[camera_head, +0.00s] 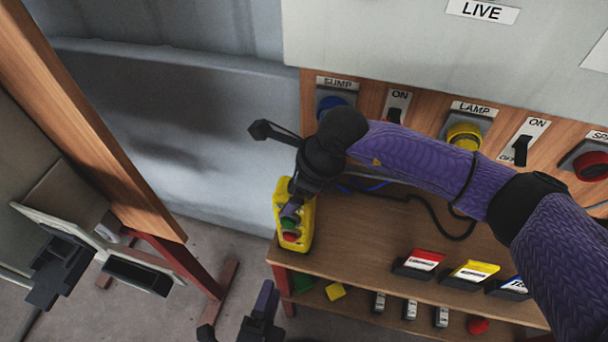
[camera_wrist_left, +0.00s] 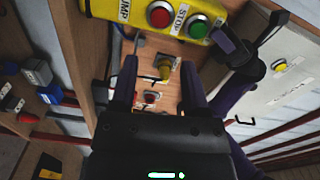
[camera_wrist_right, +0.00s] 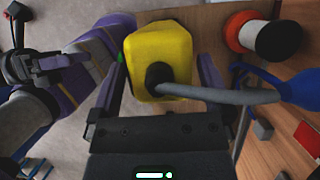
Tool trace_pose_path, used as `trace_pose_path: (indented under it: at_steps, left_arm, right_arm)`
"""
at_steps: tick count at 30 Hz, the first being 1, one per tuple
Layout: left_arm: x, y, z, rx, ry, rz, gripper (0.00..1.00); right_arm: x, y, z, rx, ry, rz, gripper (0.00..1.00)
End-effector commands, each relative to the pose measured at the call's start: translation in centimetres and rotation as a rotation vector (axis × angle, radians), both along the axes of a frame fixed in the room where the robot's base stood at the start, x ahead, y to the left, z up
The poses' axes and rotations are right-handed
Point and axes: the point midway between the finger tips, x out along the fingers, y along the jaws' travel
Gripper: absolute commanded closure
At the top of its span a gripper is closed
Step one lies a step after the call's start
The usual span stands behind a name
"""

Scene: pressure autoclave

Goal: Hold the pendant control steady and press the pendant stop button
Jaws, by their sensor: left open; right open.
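My right gripper (camera_head: 291,207) is open at the pendant. In the right wrist view the pendant (camera_wrist_right: 160,50) lies between its spread fingers, its grey cable running right; contact cannot be told. My left gripper (camera_head: 262,308) is open and empty, below and apart from the pendant. Its fingers (camera_wrist_left: 157,65) point towards the button side.
A panel with a yellow lamp button (camera_head: 465,136), switches and a red button (camera_head: 590,164) stands behind the bench (camera_head: 375,235). Red, yellow and blue labelled blocks stand on it. A wooden post (camera_head: 90,120) is at left.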

Motion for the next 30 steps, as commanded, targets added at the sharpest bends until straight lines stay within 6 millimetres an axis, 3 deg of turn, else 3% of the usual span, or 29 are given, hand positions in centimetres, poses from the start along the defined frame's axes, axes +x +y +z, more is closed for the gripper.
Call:
trace_pose_path:
  at_steps: [5,6,20,29,30]
  left_arm:
    - [0.00,0.00,0.01,0.000,0.000,0.000,0.41]
    - [0.00,0.00,0.01,0.000,0.000,0.000,0.41]
    - [0.00,0.00,0.01,0.000,0.000,0.000,0.41]
    - [0.00,0.00,0.01,0.000,0.000,0.000,1.00]
    - [0.00,0.00,0.01,0.000,0.000,0.000,1.00]
  right_arm:
    - [0.00,0.01,-0.04,0.000,0.000,0.000,0.00]
    - [0.00,0.01,-0.04,0.000,0.000,0.000,0.04]
    - [0.00,-0.02,-0.01,0.000,0.001,-0.001,1.00]
    - [0.00,-0.02,0.00,0.000,0.001,-0.001,1.00]
    - [0.00,-0.02,0.00,0.000,0.001,-0.001,1.00]
